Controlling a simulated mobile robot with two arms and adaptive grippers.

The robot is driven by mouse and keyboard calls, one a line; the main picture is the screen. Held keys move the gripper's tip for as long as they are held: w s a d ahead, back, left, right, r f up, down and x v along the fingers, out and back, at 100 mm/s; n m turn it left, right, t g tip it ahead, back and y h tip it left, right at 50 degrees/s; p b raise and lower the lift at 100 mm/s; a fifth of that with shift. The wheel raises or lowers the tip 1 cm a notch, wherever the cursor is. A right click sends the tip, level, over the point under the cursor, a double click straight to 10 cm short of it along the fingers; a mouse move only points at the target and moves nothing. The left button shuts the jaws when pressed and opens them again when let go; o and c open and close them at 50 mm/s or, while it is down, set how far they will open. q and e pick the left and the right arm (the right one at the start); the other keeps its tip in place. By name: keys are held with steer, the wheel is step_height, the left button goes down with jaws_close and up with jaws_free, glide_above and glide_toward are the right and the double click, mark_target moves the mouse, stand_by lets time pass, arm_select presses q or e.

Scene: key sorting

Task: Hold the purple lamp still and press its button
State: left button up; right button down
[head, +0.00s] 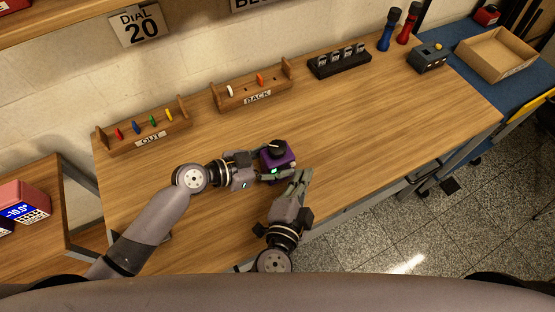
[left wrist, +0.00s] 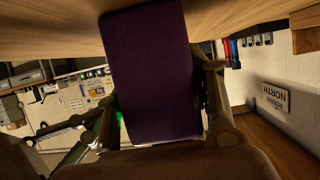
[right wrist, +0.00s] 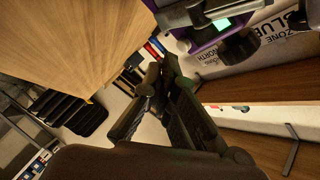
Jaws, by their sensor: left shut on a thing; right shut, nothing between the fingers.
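The purple lamp (head: 284,161) stands on the wooden table, with a dark knob on top and a lit green patch on its near side. My left gripper (head: 268,170) is shut on the lamp from the left. In the left wrist view the lamp's purple body (left wrist: 152,75) fills the space between the fingers. My right gripper (head: 302,176) is shut and empty, with its fingertips close to the lamp's right near side. In the right wrist view the lamp (right wrist: 205,38) is at the top, apart from the shut fingers (right wrist: 158,80). I cannot make out the button for certain.
A rack marked OUT (head: 150,137) holds several coloured keys at the back left. A rack marked BACK (head: 255,96) holds a white and an orange one. The table's right middle is clear.

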steer(key=shift+s+d, duration=0.45)
steer(key=shift+s, duration=0.45)
steer(key=shift+s+d, duration=0.4)
steer(key=shift+s, duration=0.5)
steer(key=shift+s+d, duration=0.45)
steer(key=shift+s, duration=0.45)
arm_select(q)
steer(key=o, duration=1.3)
steer(key=v, duration=1.2)
